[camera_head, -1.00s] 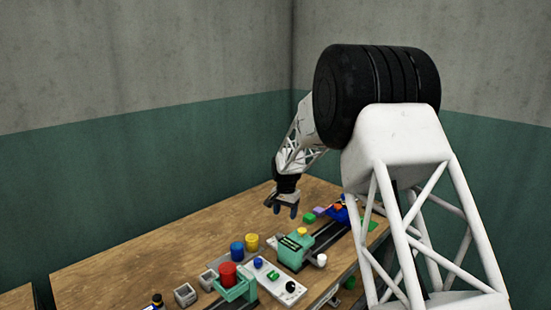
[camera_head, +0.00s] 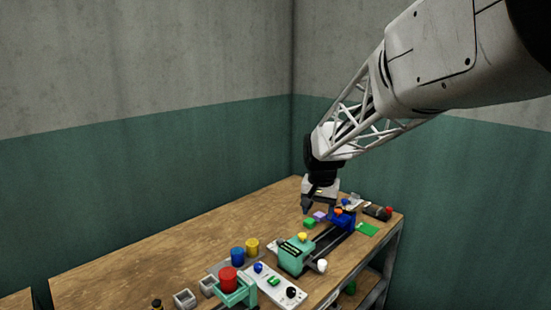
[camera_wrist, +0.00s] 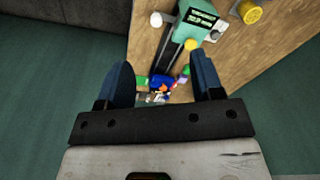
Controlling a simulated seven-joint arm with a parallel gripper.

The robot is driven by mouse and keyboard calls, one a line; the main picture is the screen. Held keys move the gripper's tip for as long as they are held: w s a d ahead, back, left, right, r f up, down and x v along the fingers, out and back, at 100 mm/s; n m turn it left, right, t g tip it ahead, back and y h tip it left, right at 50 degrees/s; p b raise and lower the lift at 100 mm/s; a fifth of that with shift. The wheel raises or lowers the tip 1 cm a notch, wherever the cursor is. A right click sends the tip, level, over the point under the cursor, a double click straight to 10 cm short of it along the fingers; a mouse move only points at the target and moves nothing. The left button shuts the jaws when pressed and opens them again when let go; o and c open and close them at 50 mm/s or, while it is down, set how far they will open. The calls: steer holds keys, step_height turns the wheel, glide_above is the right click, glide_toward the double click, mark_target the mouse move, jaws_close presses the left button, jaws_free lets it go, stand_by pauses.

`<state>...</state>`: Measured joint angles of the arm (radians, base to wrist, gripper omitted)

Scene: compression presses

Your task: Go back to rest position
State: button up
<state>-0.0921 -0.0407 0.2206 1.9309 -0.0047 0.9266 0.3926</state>
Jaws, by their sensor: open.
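My gripper (camera_head: 318,206) hangs above the far right part of the wooden table (camera_head: 170,243) in the head view. In the wrist view my gripper (camera_wrist: 166,82) shows two blue fingers spread wide with nothing held between them. The green press (camera_head: 295,255) stands on dark rails in front of the gripper; it also shows at the top of the wrist view (camera_wrist: 192,20). A blue device (camera_head: 345,222) sits at the far end of the rails and appears between the fingers in the wrist view (camera_wrist: 161,82).
Small grey boxes (camera_head: 185,299) sit at the front left. The table's left back is clear. Walls meet behind the table.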

steer(key=s+d+n, duration=0.1)
steer(key=s+d, duration=0.2)
steer(key=s, duration=1.5)
steer(key=s+d+n+t, duration=0.1)
steer(key=s+d+n, duration=0.1)
steer(key=s, duration=1.7)
steer(key=shift+s+d+r, duration=0.3)
steer(key=shift+d+r, duration=0.15)
steer(key=shift+d, duration=0.3)
